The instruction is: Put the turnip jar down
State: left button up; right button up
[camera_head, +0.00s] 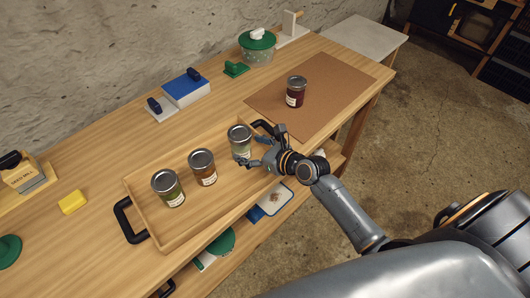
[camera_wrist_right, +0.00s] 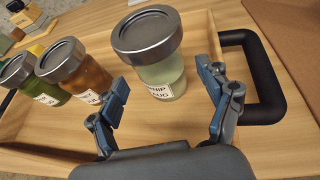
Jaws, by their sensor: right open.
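The turnip jar (camera_head: 240,142), with pale green contents and a grey lid, stands upright in the right part of the wooden tray (camera_head: 215,222). In the right wrist view the turnip jar (camera_wrist_right: 162,72) stands just beyond and between my fingers, its label partly readable. My right gripper (camera_head: 256,160) is open beside the jar; in the wrist view its blue-padded fingers (camera_wrist_right: 168,100) are spread wide, with no contact visible. My left gripper is not in view.
An orange-brown jar (camera_head: 203,168) and a green jar (camera_head: 168,188) stand left in the tray. A dark red jar (camera_head: 296,92) stands on a brown mat (camera_head: 335,90). The tray has black handles (camera_head: 130,220). A yellow block (camera_head: 72,202) lies left.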

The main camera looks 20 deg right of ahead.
jog(key=v, duration=0.7)
jog(key=shift+s+d+r, duration=0.15)
jog(key=shift+s+r, duration=0.05)
jog(key=shift+s, duration=0.1)
